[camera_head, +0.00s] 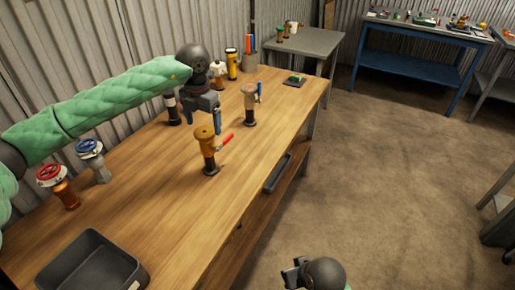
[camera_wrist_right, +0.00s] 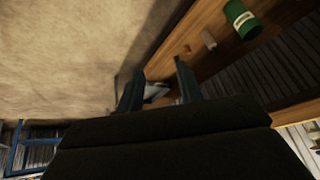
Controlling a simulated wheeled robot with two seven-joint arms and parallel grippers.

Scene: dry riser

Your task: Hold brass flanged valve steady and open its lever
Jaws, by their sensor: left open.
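The brass flanged valve (camera_head: 206,148) stands upright on the wooden workbench (camera_head: 155,205). Its red lever (camera_head: 225,140) sticks out to the right and slopes upward. My left gripper (camera_head: 204,126) is open, pointing down close to the valve's top, just behind it in the head view. No grip on the valve shows, and I cannot tell whether they touch. My right gripper (camera_head: 292,273) is low at the bottom edge of the head view, off the bench. In the right wrist view its two fingers (camera_wrist_right: 158,70) are apart with nothing held between them.
A red-wheel valve (camera_head: 58,185) and a blue-wheel valve (camera_head: 92,160) stand at left. A grey tray (camera_head: 92,265) is at front. Another lever valve (camera_head: 249,103) with a blue lever stands behind right. A yellow flashlight (camera_head: 232,65) is farther back. Floor at right is clear.

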